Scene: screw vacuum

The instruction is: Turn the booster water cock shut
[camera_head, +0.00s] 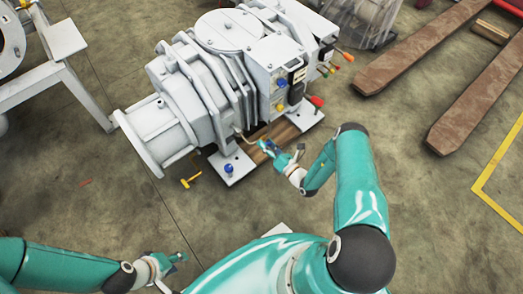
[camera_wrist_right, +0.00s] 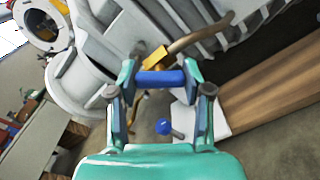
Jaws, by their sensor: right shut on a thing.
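The water cock shows in the right wrist view as a blue bar handle (camera_wrist_right: 161,77) beside a brass-yellow body (camera_wrist_right: 156,57), with a brown curved pipe next to it. My right gripper (camera_wrist_right: 160,78) has its two fingers shut on the ends of the blue handle. In the head view my right gripper (camera_head: 266,147) is at the lower side of the grey vacuum machine (camera_head: 200,85), and the cock is largely hidden there. My left gripper (camera_head: 178,258) is low at the left, away from the machine. It is too small to tell its finger opening.
Brown forks (camera_head: 420,48) lie at the upper right. The floor between is clear.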

